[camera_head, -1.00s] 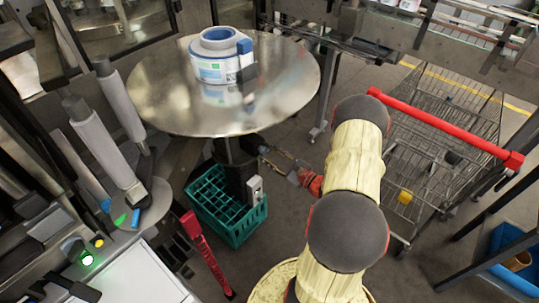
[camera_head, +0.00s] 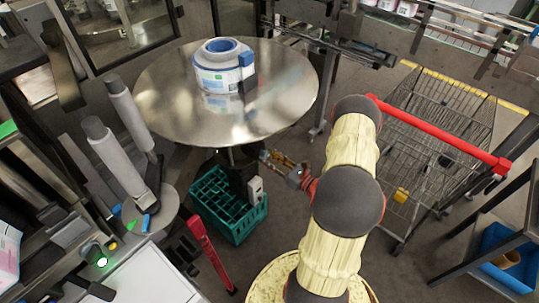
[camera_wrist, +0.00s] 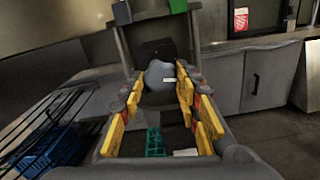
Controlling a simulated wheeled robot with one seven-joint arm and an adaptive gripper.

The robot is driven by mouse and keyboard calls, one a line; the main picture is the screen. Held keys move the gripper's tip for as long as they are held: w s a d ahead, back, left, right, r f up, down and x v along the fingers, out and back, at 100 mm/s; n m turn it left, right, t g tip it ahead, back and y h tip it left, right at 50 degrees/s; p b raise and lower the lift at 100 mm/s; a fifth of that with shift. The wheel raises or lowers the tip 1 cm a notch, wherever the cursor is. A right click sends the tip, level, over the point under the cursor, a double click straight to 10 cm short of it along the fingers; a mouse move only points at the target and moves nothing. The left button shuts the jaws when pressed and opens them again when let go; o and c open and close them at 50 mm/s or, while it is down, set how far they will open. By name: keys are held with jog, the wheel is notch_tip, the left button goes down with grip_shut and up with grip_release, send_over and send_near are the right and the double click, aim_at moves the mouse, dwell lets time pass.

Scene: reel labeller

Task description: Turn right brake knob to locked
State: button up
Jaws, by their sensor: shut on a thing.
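A grey rounded knob (camera_wrist: 160,76) with a small white mark sits between the yellow fingers in the wrist view. My gripper (camera_wrist: 160,88) is shut on it, one finger pair on each side. In the head view my gripper (camera_head: 266,156) reaches in from the right, just below the rim of the round metal turntable (camera_head: 165,105), beside the dark post under it. The knob is mostly hidden there by the turntable and the fingers. I cannot read whether the knob stands at locked.
A green crate (camera_head: 240,228) stands on the floor below the turntable. A white and blue reel (camera_head: 222,78) lies on top. A red lever (camera_head: 208,252) stands at lower left. A wire cart with a red handle (camera_head: 440,135) is right of my arm. Bare floor lies between.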

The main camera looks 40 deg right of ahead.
jog(key=m+p, duration=0.2)
jog(key=m, duration=0.1)
jog(key=shift+r+m, duration=0.1)
jog(key=shift+m, duration=0.3)
jog(key=m+p, duration=0.2)
jog(key=m, duration=0.1)
jog(key=shift+m+p, duration=0.3)
jog(key=m+p, duration=0.1)
jog(key=m, duration=0.2)
jog(key=shift+m+p, duration=0.4)
jog(key=m+p, duration=0.1)
jog(key=m, duration=0.2)
jog(key=m+p, duration=0.1)
jog(key=m, duration=0.3)
jog(key=shift+p, duration=0.35)
jog(key=m+p, duration=0.1)
jog(key=m, duration=0.2)
jog(key=shift+m, duration=0.4)
jog(key=m+p, duration=0.1)
jog(key=m, duration=0.5)
jog(key=shift+f, duration=0.2)
jog(key=shift+m, duration=0.3)
jog(key=o, duration=1.1)
